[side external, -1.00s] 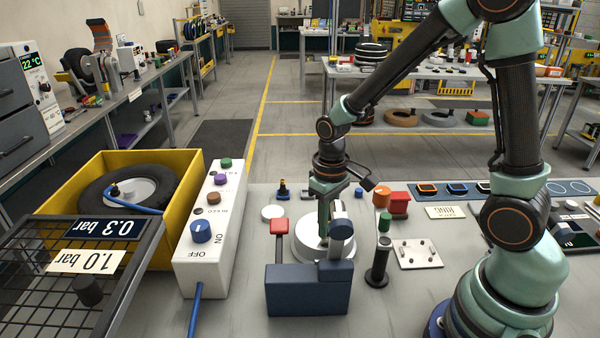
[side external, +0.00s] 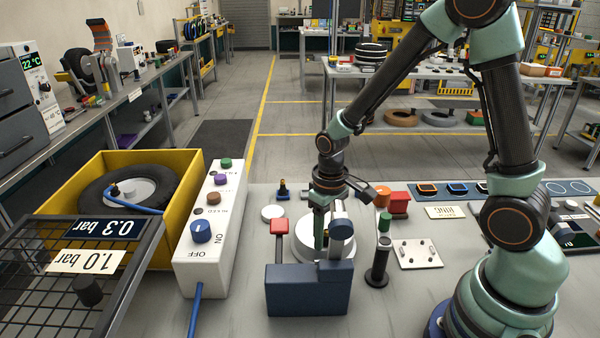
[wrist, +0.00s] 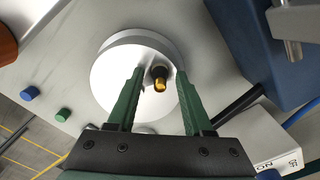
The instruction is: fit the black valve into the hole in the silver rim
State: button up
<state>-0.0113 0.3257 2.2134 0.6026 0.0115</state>
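The silver rim (side external: 301,248) lies flat on the bench behind the navy clamp block; it also shows as a pale disc in the wrist view (wrist: 112,92). The black valve (wrist: 157,72) with a brass-coloured end stands out from the rim's face in the wrist view. Whether it is seated in the hole cannot be told. My gripper (wrist: 159,69) has its two green fingers apart, one on each side of the valve, with gaps showing. In the side view my gripper (side external: 319,243) points down over the rim, its tips partly hidden by the clamp.
The navy clamp block (side external: 308,291), with a red pad (side external: 279,226), stands in front of the rim. A black post with a green top (side external: 378,262) stands to its right. A white control box (side external: 201,260) and a yellow bin (side external: 88,172) with a tyre are left.

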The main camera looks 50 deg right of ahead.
aim_at(327, 230)
jog(key=s+r+t, duration=0.2)
jog(key=r, duration=0.8)
jog(key=s+r+t, duration=0.3)
jog(key=r, duration=0.7)
jog(key=shift+d+t, duration=0.2)
jog(key=shift+t, duration=0.1)
